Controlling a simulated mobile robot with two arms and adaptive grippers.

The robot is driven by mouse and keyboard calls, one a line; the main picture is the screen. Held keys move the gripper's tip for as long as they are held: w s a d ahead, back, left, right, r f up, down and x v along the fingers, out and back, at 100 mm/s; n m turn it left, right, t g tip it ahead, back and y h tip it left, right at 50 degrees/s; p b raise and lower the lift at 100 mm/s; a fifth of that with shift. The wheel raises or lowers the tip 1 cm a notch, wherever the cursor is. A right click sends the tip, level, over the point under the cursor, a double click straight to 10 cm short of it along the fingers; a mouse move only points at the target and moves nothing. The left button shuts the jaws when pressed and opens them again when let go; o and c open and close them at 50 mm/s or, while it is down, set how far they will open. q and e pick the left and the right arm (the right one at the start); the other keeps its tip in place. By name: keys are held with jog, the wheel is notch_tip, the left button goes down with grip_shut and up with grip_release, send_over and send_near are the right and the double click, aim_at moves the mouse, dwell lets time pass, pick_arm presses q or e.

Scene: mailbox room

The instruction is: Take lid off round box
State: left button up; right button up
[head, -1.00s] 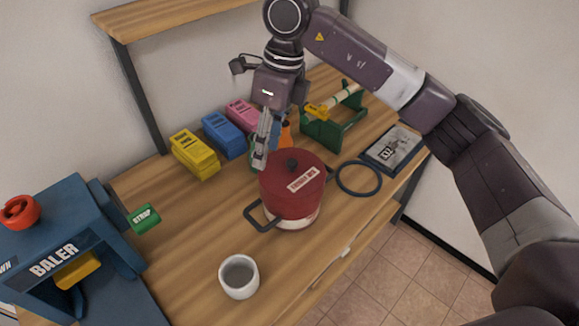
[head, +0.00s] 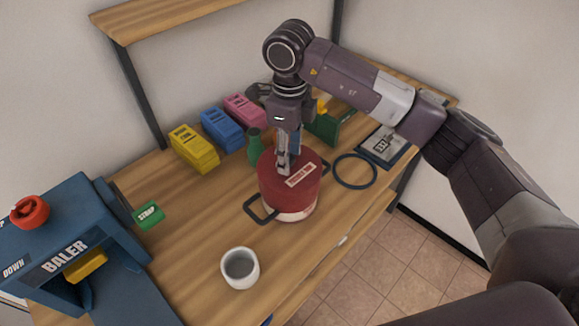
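The round box (head: 292,213) is a pot-like container with a pale lower body and dark side handles. It stands on the wooden bench. Its red lid (head: 306,187) with a white label sits on top. My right gripper (head: 283,168) points down at the middle of the lid, where the dark knob is. The knob is hidden behind its fingers, and I cannot tell whether they are closed on it. My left gripper is not in view.
A white cup (head: 240,268) stands in front. A blue baler (head: 70,250) is at the left, with a green strap block (head: 148,214) beside it. Yellow (head: 194,150), blue (head: 222,132) and pink (head: 245,110) stacks and a green bottle (head: 254,147) stand behind. A dark ring (head: 356,171) lies right.

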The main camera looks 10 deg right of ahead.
jog(key=shift+c, duration=0.4)
grip_shut()
